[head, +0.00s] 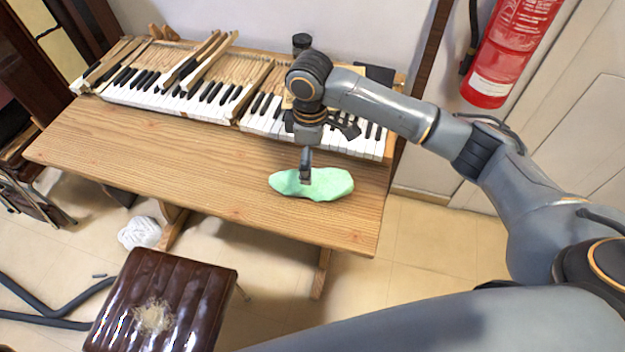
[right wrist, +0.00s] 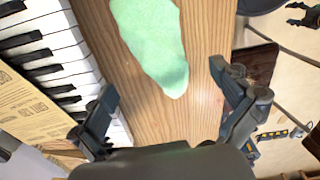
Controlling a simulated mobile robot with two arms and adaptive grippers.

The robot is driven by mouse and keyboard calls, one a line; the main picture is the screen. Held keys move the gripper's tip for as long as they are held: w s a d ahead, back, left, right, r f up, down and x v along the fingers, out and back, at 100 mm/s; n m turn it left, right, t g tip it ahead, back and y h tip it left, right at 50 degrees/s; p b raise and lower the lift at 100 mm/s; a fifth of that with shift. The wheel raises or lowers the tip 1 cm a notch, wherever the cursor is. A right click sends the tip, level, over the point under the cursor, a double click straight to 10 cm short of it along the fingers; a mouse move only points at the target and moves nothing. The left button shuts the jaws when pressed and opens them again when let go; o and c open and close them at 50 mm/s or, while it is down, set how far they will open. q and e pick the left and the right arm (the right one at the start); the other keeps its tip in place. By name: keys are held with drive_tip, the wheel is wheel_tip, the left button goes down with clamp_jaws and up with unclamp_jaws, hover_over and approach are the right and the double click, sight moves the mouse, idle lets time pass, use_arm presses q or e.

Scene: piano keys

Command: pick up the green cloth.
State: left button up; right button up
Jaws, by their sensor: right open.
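The green cloth (head: 330,184) lies crumpled on the wooden table (head: 150,165), toward its right end and in front of the piano keys. My right gripper (head: 305,178) points down over the left part of the cloth in the head view; whether it touches the cloth I cannot tell. In the right wrist view the cloth (right wrist: 152,40) lies ahead, with its narrow tip between and beyond the open fingers of the right gripper (right wrist: 165,100). Nothing is held between the fingers. My left gripper is not in view.
Piano keys (head: 190,100) with some loose wooden pieces run along the table's back. A brown padded stool (head: 165,300) stands in front. A red fire extinguisher (head: 510,45) hangs at the right wall. The table's front left is clear.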

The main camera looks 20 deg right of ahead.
drive_tip(key=shift+f, duration=0.7)
drive_tip(key=shift+w+f, duration=0.15)
drive_tip(key=shift+f, duration=0.15)
wheel_tip(320, 180, down, 3)
drive_tip(key=shift+r+p, duration=0.2)
drive_tip(key=shift+p, duration=0.2)
wheel_tip(320, 180, down, 2)
drive_tip(key=shift+d+f, duration=0.1)
drive_tip(key=shift+f, duration=0.3)
drive_tip(key=shift+c, duration=0.8)
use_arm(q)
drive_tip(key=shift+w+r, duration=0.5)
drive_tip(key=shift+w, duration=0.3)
use_arm(e)
drive_tip(key=c, duration=0.9)
